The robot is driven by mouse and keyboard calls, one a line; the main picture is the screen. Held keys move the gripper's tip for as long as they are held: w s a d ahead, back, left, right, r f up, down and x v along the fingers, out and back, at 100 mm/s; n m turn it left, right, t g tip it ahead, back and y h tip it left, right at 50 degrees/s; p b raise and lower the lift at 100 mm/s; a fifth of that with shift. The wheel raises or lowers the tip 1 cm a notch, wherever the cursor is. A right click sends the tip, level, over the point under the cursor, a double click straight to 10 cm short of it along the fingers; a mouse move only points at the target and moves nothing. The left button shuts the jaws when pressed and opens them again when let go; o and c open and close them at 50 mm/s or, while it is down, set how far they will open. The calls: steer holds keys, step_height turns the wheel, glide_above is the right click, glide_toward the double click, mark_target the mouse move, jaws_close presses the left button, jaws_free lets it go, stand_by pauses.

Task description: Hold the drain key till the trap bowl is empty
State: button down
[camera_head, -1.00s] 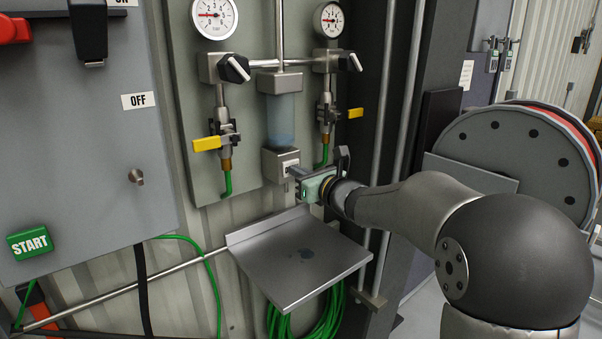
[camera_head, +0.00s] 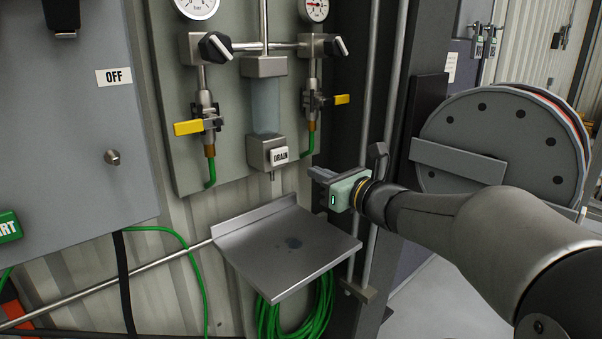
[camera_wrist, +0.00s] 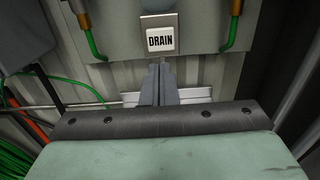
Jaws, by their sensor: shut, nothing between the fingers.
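The drain key (camera_head: 280,156) is a white square key marked DRAIN on the grey block under the trap bowl. It also shows in the wrist view (camera_wrist: 160,39), beyond my fingertips. The trap bowl (camera_head: 265,105) is a clear upright cylinder between two metal blocks. It looks pale bluish; I cannot tell whether any liquid is in it. My gripper (camera_head: 312,171) is shut and empty, to the right of the key and a little below it, apart from it. Its closed fingers also show in the wrist view (camera_wrist: 158,84).
Yellow-handled valves (camera_head: 188,127) and black knobs flank the bowl. A grey cabinet (camera_head: 75,165) stands left, a hose reel (camera_head: 500,135) right. A green hose (camera_head: 300,310) hangs below the shelf.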

steer(key=shift+v, duration=1.2)
steer(key=s+a+f+n+g+h, duration=0.1)
steer(key=s+a+f+n+g, duration=0.2)
steer(key=s+f+n+g, duration=0.35)
steer(key=s+a+f+n+g+h, duration=0.2)
steer(key=s+f+n+g, duration=0.1)
steer(key=s+f+n, duration=0.55)
steer(key=s+d+f+n+g+h, duration=0.4)
steer(key=s+d+f+n+h, duration=0.4)
steer(key=s+n, duration=0.5)
step_height(320, 180, down, 3)
steer(key=shift+s+d+f+n, duration=0.1)
steer(key=shift+s+d+n, duration=0.2)
steer(key=shift+s+d, duration=0.65)
steer(key=shift+w+d, duration=0.15)
steer(key=shift+w, duration=0.05)
